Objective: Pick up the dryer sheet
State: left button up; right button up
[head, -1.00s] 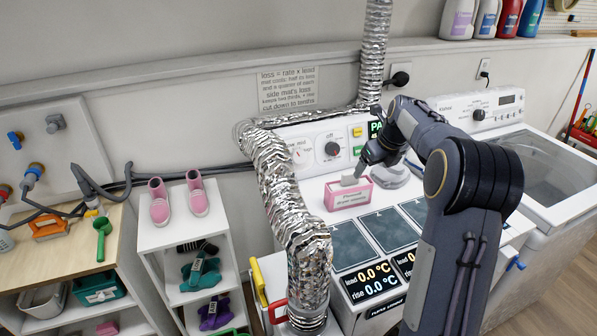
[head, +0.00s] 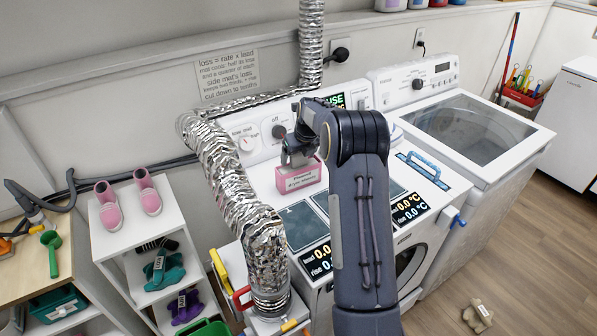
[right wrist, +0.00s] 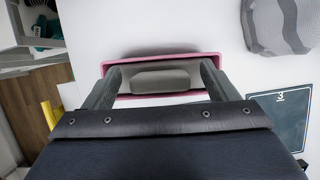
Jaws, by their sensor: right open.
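The pink box of dryer sheets (head: 299,179) stands on top of the white dryer, below its control panel. In the right wrist view the box's pink rim (right wrist: 190,57) surrounds a grey dryer sheet (right wrist: 160,81) in its opening. My right gripper (head: 297,163) is directly over the box, pointing down. In the right wrist view its two fingers are apart, one on each side of the sheet, and the gripper (right wrist: 158,78) is open. I cannot tell whether the fingertips are inside the opening. The sheet is hidden behind the gripper in the head view. My left gripper is not in view.
A silver foil duct (head: 228,170) runs down left of the box. Dark panels (head: 305,226) lie in front of it. A grey woven thing (right wrist: 278,24) is close by in the right wrist view. A washer (head: 470,128) stands at right; a shelf with pink shoes (head: 107,206) at left.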

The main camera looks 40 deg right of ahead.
jog(key=c, duration=1.3)
